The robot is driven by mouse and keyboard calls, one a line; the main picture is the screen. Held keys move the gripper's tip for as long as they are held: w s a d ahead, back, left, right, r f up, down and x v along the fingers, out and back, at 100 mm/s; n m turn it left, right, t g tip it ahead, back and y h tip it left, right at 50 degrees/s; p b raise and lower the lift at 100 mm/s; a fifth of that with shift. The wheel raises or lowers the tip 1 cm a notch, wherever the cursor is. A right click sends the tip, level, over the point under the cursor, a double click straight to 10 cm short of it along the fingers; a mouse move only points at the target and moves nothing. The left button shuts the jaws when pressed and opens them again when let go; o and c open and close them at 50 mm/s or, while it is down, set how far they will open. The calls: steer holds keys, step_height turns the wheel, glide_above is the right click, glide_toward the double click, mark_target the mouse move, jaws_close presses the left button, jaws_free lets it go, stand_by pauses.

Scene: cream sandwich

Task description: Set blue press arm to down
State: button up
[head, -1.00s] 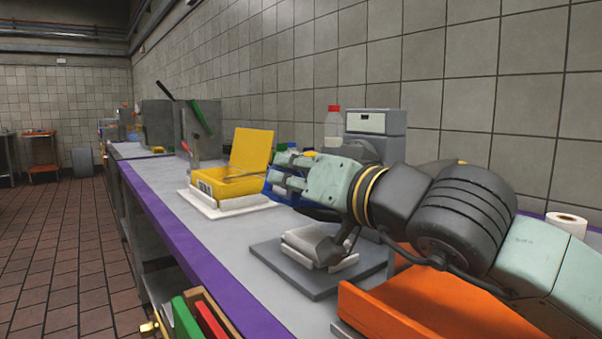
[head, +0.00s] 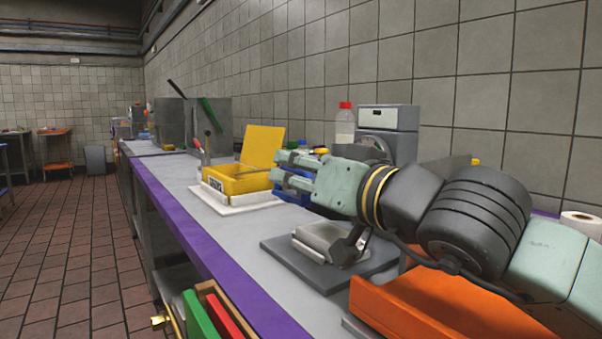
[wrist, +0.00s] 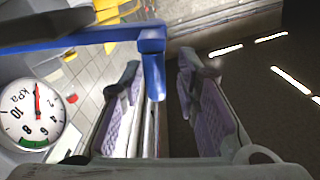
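The blue press arm (wrist: 85,38) crosses the upper left of the wrist view as a long bar. Its end bends toward the camera as a blue block (wrist: 153,70) in the gap between my fingers. My gripper (wrist: 160,85) is open, with purple-grey pads on either side of that gap; I cannot tell whether either finger touches the blue block. In the head view my gripper (head: 282,169) points left above the counter, and blue parts (head: 290,184) show behind it, largely hidden.
A kPa gauge (wrist: 33,112) is at left in the wrist view. In the head view, a yellow open box (head: 238,180) stands beyond my gripper. A grey machine (head: 388,128) and a red-capped bottle (head: 344,125) stand behind. An orange tray (head: 430,308) lies below my arm.

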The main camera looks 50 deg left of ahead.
steer(key=shift+w, duration=0.1)
step_height(320, 180, up, 10)
steer(key=shift+f, duration=0.1)
stand_by(0.5)
